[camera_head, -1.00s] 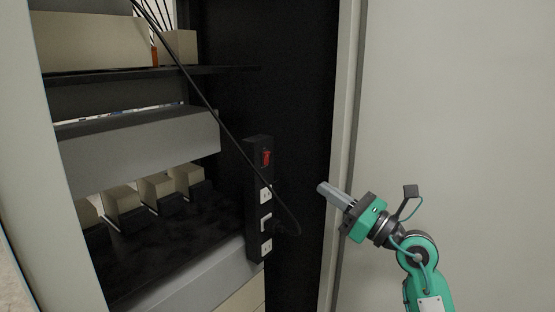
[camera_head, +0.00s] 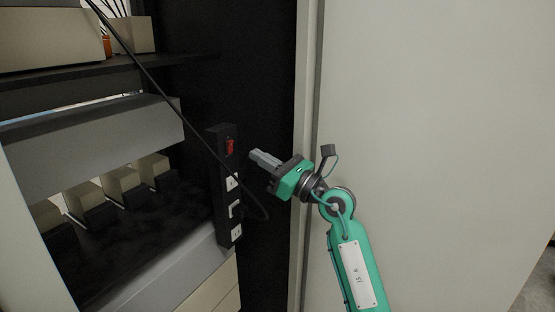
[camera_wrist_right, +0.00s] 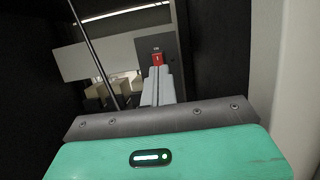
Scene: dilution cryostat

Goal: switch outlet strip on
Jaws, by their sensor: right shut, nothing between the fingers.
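The outlet strip (camera_head: 227,200) is a black upright bar inside the open cabinet, with a red switch (camera_head: 230,147) near its top and white sockets below. My right gripper (camera_head: 252,154) is shut and empty. Its tips point left toward the red switch, and a small gap shows between them in the head view. In the right wrist view the shut fingers (camera_wrist_right: 158,72) line up just below the red switch (camera_wrist_right: 157,58), which sits on the strip's dark face. The fingers cover the part of the strip beneath the switch. My left gripper is not in view.
A black cable (camera_head: 160,93) hangs diagonally across the cabinet and loops beside the strip's lower sockets. Grey shelf units (camera_head: 100,130) fill the left side. The cabinet's pale edge (camera_head: 306,100) stands right of the opening, close to my right wrist.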

